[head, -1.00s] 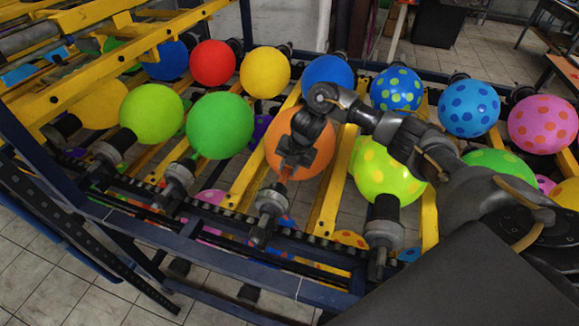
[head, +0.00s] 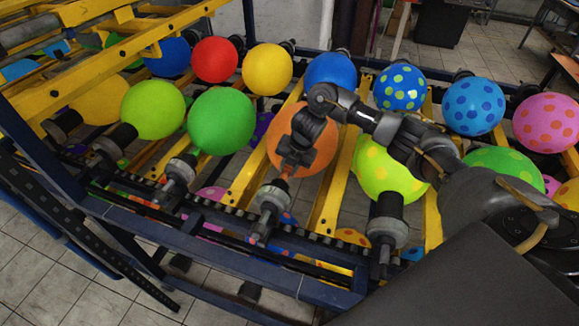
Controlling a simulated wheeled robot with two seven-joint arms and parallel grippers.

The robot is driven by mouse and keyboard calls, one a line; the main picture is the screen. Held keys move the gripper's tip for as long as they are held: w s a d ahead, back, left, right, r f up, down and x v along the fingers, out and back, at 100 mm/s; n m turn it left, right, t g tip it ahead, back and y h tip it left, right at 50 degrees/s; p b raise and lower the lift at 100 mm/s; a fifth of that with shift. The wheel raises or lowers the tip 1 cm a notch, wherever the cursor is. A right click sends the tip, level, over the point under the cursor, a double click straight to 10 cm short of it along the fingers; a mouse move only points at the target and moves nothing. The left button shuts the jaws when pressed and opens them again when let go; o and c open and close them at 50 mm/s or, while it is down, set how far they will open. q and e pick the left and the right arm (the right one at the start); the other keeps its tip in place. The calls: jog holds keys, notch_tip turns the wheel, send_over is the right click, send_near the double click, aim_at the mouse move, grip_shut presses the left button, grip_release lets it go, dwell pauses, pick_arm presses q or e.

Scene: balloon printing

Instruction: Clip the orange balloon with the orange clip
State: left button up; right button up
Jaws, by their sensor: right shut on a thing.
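The orange balloon (head: 323,163) sits in the front row of the machine, its neck end towards a grey nozzle (head: 271,202). My right gripper (head: 287,170) reaches in from the right and points down in front of the balloon's lower left side, covering part of it. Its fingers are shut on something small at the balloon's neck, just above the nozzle. A little orange shows at the fingertips. I cannot tell clip from balloon neck there. My left gripper is not in view.
A green balloon (head: 220,122) is to the left and a yellow-spotted lime balloon (head: 377,184) to the right, partly behind my right arm. A second row of balloons stands behind. A dark blue rail (head: 230,235) runs along the front.

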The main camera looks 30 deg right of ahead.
jog(key=shift+a+f, duration=0.1)
jog(key=shift+f, duration=0.25)
dwell(0.6)
jog(key=o, duration=0.9)
jog(key=p+v, duration=0.8)
jog(key=v, duration=0.1)
jog(key=shift+w, duration=0.1)
dwell(0.3)
